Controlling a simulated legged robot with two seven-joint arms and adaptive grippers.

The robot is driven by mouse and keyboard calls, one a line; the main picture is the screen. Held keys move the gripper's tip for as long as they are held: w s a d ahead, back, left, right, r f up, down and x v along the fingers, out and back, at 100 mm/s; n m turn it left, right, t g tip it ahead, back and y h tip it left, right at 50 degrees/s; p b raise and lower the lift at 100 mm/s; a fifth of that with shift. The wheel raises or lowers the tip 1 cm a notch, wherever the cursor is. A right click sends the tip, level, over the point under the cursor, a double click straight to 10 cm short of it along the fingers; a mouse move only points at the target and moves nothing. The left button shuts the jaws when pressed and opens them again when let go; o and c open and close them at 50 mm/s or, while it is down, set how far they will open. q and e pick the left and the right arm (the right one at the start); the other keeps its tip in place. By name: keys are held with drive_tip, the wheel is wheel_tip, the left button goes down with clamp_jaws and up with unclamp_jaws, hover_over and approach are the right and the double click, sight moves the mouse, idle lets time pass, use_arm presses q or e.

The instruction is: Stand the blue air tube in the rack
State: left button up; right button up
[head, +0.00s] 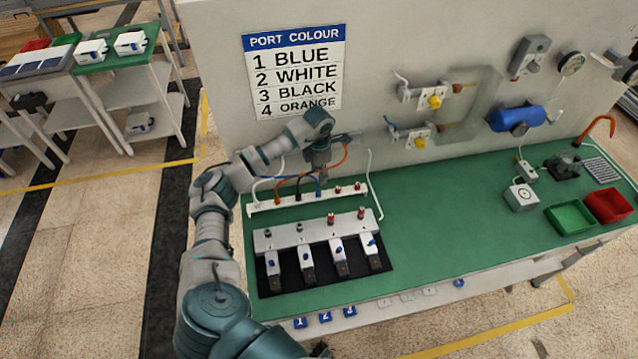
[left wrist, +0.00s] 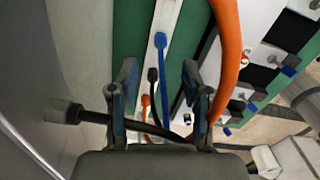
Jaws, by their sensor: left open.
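The rack (head: 265,208) is a white strip at the back of the green bench, with several tube ends along it. The blue air tube (head: 319,191) has its end at the rack, beside a black tube (head: 298,197) and an orange tube (head: 277,199). In the left wrist view, the blue tube's end (left wrist: 160,42) appears to stand at the white strip (left wrist: 168,14); how deep it sits is hidden. My left gripper (head: 318,165) is above the rack. In its wrist view the fingers (left wrist: 158,95) are apart, with a black tube (left wrist: 150,128) crossing between or behind them. My right gripper is out of view.
A grey manifold (head: 315,230) with white valve units stands in front of the rack. A thick orange tube (left wrist: 228,50) passes close to the right finger. The wall sign (head: 293,75) lists blue as port 1. The bench's middle (head: 440,230) is clear.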

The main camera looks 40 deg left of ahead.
use_arm(q)
drive_tip(key=shift+r, duration=1.75)
